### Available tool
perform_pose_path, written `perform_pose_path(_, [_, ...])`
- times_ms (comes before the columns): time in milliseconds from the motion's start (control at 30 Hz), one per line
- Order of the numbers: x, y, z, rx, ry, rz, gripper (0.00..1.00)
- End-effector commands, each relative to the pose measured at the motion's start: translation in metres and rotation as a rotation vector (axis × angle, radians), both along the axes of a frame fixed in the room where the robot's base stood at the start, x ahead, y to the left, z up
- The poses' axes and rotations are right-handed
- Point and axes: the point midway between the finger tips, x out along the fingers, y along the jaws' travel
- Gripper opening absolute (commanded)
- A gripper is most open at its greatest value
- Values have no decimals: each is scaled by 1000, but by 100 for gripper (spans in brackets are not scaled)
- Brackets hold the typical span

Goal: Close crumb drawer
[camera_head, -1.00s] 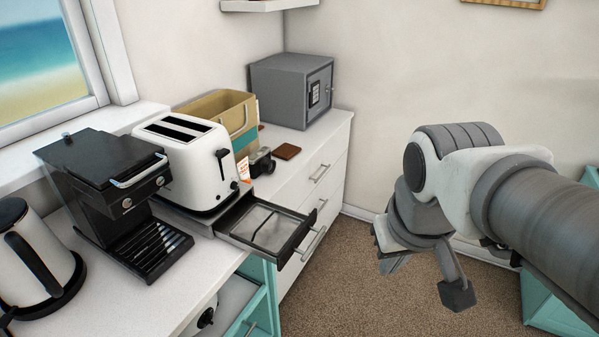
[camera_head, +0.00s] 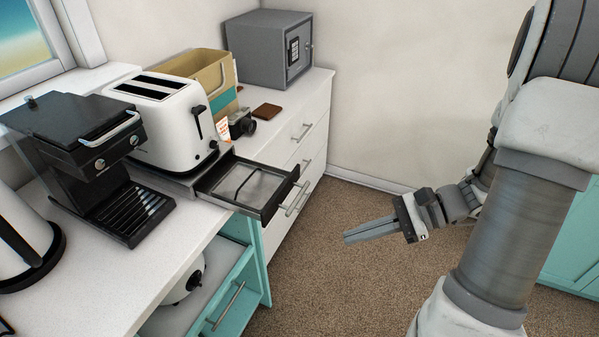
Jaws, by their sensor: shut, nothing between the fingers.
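The crumb drawer (camera_head: 248,186) is a shallow tray with a dark rim and a grey inside. It stands pulled out from the base under the white toaster (camera_head: 168,122), and its front end reaches past the counter edge. My gripper (camera_head: 346,238) is to the right of the drawer and lower in the picture, over the carpet, with its fingers pointing left. The fingers are shut together with nothing between them. A clear gap shows between the fingertips and the drawer front.
A black coffee machine (camera_head: 84,158) stands left of the toaster, with a white kettle (camera_head: 22,240) nearer. A tan box (camera_head: 205,75), a camera (camera_head: 240,123), a brown wallet (camera_head: 267,110) and a grey safe (camera_head: 270,50) stand behind. Drawer handles (camera_head: 308,130) stick out from the cabinet. The carpet (camera_head: 330,290) is free.

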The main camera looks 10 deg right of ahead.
Motion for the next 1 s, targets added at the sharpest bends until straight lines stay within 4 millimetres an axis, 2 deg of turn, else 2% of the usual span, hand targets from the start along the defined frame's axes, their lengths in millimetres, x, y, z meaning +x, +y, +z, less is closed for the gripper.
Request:
perform_pose_path(100, [24,-22,-4,161,59,-242,0])
perform_pose_path(200, [38,-40,-8,257,85,-390,0])
perform_pose_path(300, [46,-53,-12,315,99,-481,0])
perform_pose_path(433, [51,-57,-14,342,104,-523,0])
perform_pose_path(567, [59,-46,-17,343,105,-523,0])
perform_pose_path(1000, [110,26,-35,340,106,-519,0])
